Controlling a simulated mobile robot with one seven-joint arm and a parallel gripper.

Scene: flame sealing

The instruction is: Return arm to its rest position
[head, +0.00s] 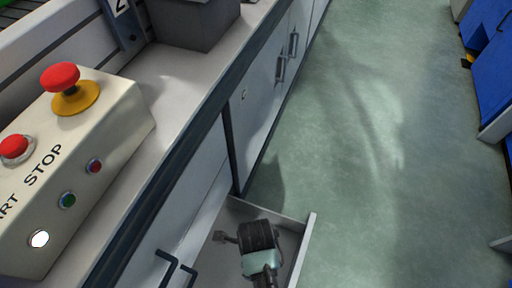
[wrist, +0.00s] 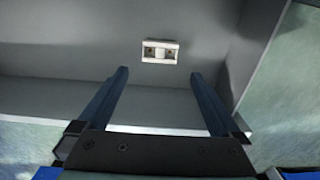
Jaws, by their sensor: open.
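My gripper (wrist: 161,72) is open in the wrist view, its two dark blue fingers spread with nothing between them. Beyond the fingertips, a small whitish block with two dark squares (wrist: 160,51) is on a grey surface; I cannot tell what it is. In the head view, a dark ribbed part with a pale teal section, which looks like the end of my arm, is over the open drawer (head: 307,235) at the bottom. The fingers cannot be made out clearly there.
A control box (head: 112,105) with red, green and white buttons stands on the worktop at left. A grey bin (head: 192,25) stands behind it. Cabinet doors with handles (head: 281,68) run along the bench. The green floor (head: 390,150) is clear; blue furniture (head: 492,75) stands at right.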

